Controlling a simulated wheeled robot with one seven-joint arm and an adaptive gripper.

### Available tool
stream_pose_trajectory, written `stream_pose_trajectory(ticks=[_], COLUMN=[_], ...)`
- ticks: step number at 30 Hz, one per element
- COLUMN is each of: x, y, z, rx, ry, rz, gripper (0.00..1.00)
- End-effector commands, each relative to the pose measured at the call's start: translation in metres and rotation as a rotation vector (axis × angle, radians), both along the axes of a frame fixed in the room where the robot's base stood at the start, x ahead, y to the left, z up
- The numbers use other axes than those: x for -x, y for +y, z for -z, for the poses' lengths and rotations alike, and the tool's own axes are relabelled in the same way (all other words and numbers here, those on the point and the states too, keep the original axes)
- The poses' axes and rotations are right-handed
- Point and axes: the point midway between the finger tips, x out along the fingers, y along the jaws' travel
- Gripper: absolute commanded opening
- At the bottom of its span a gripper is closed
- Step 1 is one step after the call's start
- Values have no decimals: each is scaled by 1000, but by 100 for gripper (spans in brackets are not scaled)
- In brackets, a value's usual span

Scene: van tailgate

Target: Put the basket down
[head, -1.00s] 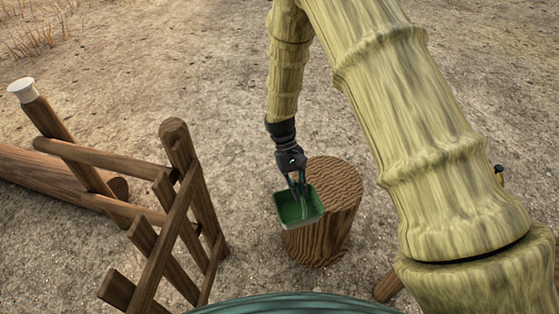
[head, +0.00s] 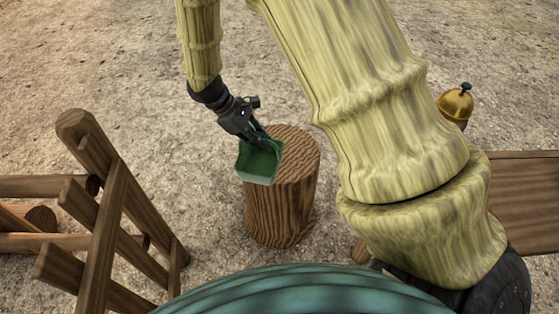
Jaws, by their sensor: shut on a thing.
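The basket (head: 257,163) is a small green open-topped box with a pale outer side. My gripper (head: 262,140) is shut on it, with the dark fingers at its far rim and inside it. The basket hangs at the left front edge of a round wooden stump (head: 284,206) and overlaps the stump's top in the picture. It looks slightly tilted. I cannot tell whether its underside touches the stump.
A wooden rail frame (head: 105,205) stands at the left, with logs (head: 40,187) behind it. A gold bell-like thing (head: 456,104) and a brown wooden bench or table top (head: 525,200) are at the right. Bare dirt surrounds the stump.

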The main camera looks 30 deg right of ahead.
Motion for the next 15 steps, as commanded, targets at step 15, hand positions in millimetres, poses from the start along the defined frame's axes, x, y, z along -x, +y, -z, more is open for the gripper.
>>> stream_pose_trajectory(ticks=[15], x=[15], y=[-49], z=[37], rx=[-4], ry=[1], rz=[-504], gripper=[0])
